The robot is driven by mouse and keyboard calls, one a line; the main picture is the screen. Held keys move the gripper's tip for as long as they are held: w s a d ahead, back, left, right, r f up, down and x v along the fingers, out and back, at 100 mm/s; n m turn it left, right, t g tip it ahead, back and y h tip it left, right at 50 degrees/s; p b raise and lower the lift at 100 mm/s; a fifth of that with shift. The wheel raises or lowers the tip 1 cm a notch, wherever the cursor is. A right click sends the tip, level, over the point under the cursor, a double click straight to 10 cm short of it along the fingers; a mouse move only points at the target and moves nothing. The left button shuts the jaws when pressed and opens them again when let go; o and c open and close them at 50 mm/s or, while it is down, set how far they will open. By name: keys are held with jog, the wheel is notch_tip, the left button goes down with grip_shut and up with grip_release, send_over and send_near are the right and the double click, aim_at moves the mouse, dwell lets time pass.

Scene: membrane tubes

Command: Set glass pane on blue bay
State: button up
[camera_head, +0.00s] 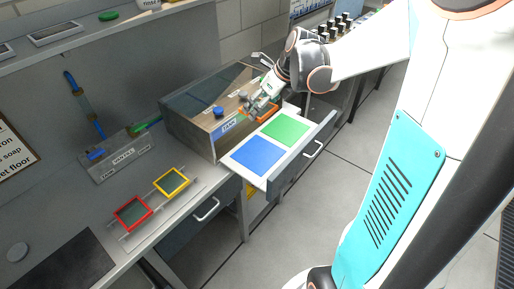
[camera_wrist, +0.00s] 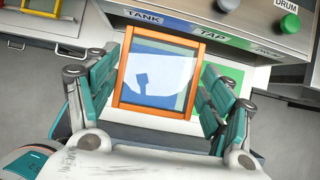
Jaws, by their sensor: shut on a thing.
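The orange-framed glass pane (camera_wrist: 121,72) is held between the teal fingers of my gripper (camera_wrist: 158,92), which is shut on it. In the head view the pane (camera_head: 269,107) and my gripper (camera_head: 258,101) are by the front of the tank box, at the back end of the pulled-out drawer. The blue bay (camera_head: 256,156) is the near-left square on the drawer top and looks empty. The green bay (camera_head: 285,129) lies beside it, closer to my gripper. In the wrist view blue shows through the glass, and green (camera_wrist: 234,77) shows to the right.
The grey tank box (camera_head: 195,128) with a blue knob (camera_head: 218,112) stands right behind the bays. Red-framed (camera_head: 117,217) and yellow-framed (camera_head: 159,185) panes sit on a rack at the left. The drawer handle (camera_head: 313,150) faces open floor.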

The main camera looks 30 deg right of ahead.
aim_at(256, 153)
notch_tip(256, 153, down, 20)
jog(key=b, duration=0.7)
jog(key=shift+r, duration=0.15)
jog(key=shift+f, duration=0.2)
jog(key=o, duration=1.2)
jog(key=shift+r, duration=0.15)
jog(key=shift+s+d+r, duration=0.1)
jog(key=shift+s+r, duration=0.05)
jog(key=shift+r, duration=0.2)
jog(key=p+v, duration=0.4)
jog(key=v, duration=0.7)
jog(key=shift+s+r, duration=0.1)
jog(key=shift+r, duration=0.05)
